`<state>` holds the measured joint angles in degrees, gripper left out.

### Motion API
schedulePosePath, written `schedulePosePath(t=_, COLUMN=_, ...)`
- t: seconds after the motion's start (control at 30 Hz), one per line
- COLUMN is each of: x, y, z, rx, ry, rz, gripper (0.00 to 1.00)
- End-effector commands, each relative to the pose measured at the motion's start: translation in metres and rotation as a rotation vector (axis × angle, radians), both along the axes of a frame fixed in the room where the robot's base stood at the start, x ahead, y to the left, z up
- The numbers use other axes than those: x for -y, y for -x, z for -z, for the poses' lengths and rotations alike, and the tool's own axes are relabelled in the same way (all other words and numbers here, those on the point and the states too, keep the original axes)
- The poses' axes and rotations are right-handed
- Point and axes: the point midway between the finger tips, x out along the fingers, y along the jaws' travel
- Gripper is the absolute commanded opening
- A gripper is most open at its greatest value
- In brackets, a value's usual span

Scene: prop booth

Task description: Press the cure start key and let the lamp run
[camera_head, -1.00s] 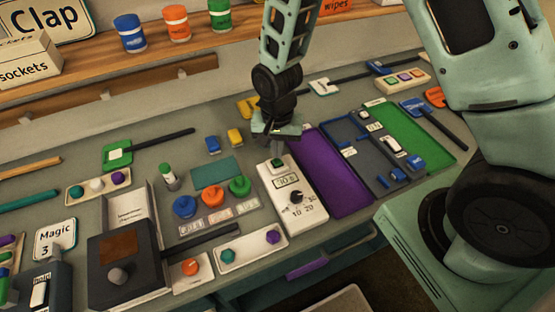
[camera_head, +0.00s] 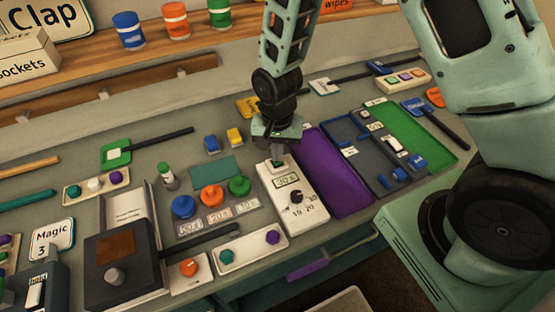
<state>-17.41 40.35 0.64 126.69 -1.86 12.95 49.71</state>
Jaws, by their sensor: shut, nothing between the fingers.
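A white timer box (camera_head: 311,208) stands on the bench below my gripper. It has a small display (camera_head: 287,181), which seems to read 30 s, and a black dial (camera_head: 296,197) with numbers around it. A green key (camera_head: 277,163) sits at the box's far end. My gripper (camera_head: 278,156) points down over this key, its fingers shut and empty. The fingertips are at or just above the key and partly hide it; I cannot tell whether they touch it. I cannot make out a lit lamp.
A purple mat (camera_head: 333,180) lies right of the box, with a blue-and-grey tray and a green mat beyond. Blue (camera_head: 184,206), orange (camera_head: 212,197) and green (camera_head: 239,186) knob-like pieces stand left. A white tray (camera_head: 240,259) lies in front. A shelf with tubs (camera_head: 175,23) runs behind.

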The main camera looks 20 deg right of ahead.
Motion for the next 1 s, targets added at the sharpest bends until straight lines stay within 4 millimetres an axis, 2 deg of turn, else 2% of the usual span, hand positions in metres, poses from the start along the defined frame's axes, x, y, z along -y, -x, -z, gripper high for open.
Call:
schedulePosePath(t=0.5, x=0.0, y=0.0, z=0.002, rx=0.0, ry=0.0, rz=0.0, gripper=0.0)
schedulePosePath(t=1.0, x=0.0, y=0.0, z=-0.034, rx=0.0, ry=0.0, rz=0.0, gripper=0.0)
